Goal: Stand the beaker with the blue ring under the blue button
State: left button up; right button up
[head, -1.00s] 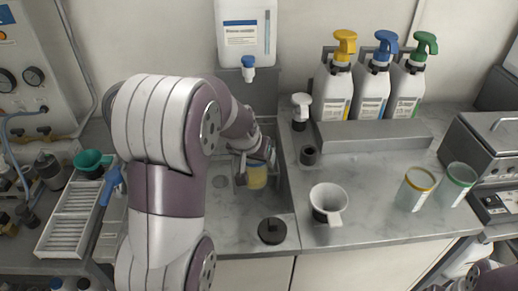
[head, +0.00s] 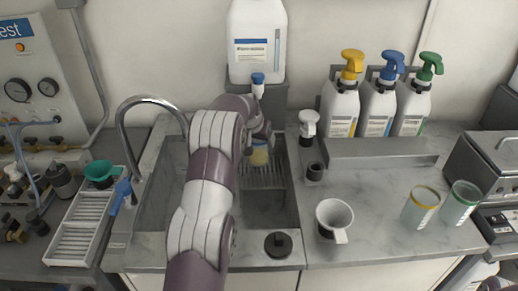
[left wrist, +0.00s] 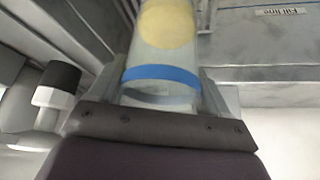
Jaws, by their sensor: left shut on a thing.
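The beaker with the blue ring (left wrist: 160,75) is clear and sits between the fingers of my left gripper (left wrist: 158,98) in the left wrist view. A pale yellow round patch shows at its far end. In the head view the left gripper (head: 262,142) is shut on the beaker (head: 259,157) above the sink, mostly hidden by my wrist. The blue button (head: 257,79) tops a small white tap in front of a large white canister (head: 257,40). The beaker is below the button in the picture; I cannot tell whether it is exactly under it. My right gripper is out of view.
A slatted rack (head: 262,178) lies in the sink. A white funnel cup (head: 333,215), a yellow-ringed beaker (head: 421,207) and a green-ringed beaker (head: 461,204) stand on the counter. A tall faucet (head: 150,100) is left.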

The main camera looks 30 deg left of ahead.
pick_arm(q)
jog(key=shift+w+f, duration=0.15)
jog(key=shift+f, duration=2.35)
jog(key=shift+f, duration=0.1)
jog(key=o, duration=1.1)
jog(key=shift+f, duration=0.1)
jog(key=shift+s+r, duration=0.2)
jog(key=shift+r, duration=0.35)
jog(key=v, duration=1.1)
jog(key=shift+r, duration=0.1)
